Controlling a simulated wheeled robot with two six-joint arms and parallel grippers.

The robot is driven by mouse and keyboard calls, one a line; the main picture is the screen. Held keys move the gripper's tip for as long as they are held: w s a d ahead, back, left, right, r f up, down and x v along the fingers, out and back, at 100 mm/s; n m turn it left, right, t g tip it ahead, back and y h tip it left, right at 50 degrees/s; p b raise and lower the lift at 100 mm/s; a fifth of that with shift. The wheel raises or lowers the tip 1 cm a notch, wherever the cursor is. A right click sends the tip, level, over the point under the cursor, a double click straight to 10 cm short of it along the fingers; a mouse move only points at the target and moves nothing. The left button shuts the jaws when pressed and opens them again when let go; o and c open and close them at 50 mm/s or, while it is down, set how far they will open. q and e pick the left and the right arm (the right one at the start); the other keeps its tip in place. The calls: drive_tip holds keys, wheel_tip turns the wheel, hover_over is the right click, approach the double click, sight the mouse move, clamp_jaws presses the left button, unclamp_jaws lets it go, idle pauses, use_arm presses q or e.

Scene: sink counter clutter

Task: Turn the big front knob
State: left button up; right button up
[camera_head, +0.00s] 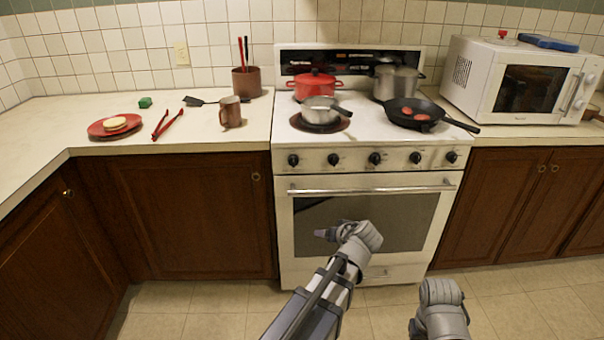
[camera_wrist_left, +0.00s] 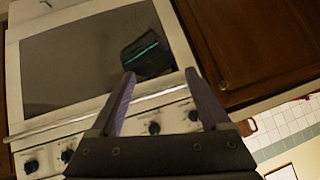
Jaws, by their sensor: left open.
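A row of dark knobs runs along the white stove's front panel. The middle knob (camera_head: 375,158) looks the largest in the head view; in the left wrist view it appears hidden by my gripper. The neighbouring knob (camera_wrist_left: 153,128) shows between the fingers there. My left gripper (camera_head: 323,234) is in front of the oven door, below and left of the middle knob and apart from it. In the left wrist view my left gripper (camera_wrist_left: 162,85) has its two fingers spread, with nothing between them. My right arm shows at the lower right, but its fingers do not.
The oven handle (camera_head: 372,189) crosses below the knobs. On the stove stand a red pot (camera_head: 315,85), a saucepan (camera_head: 320,110), a steel pot (camera_head: 396,82) and a black pan (camera_head: 412,113) with its handle pointing right. A microwave (camera_head: 480,80) stands right. Space before the panel is clear.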

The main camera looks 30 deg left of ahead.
use_arm(q)
drive_tip(key=w+a+r+n+t+y+b, duration=0.35)
drive_tip(key=w+a, duration=0.45)
drive_tip(key=a, duration=0.3)
drive_tip(key=t+b, duration=0.3)
drive_tip(key=t, duration=0.2)
approach(294, 163)
drive_tip(key=w, duration=0.1)
drive_tip(key=shift+a+x, duration=0.25)
drive_tip(key=shift+x, duration=4.1)
drive_tip(key=shift+s, duration=0.2)
drive_tip(key=shift+c, duration=0.2)
clamp_jaws()
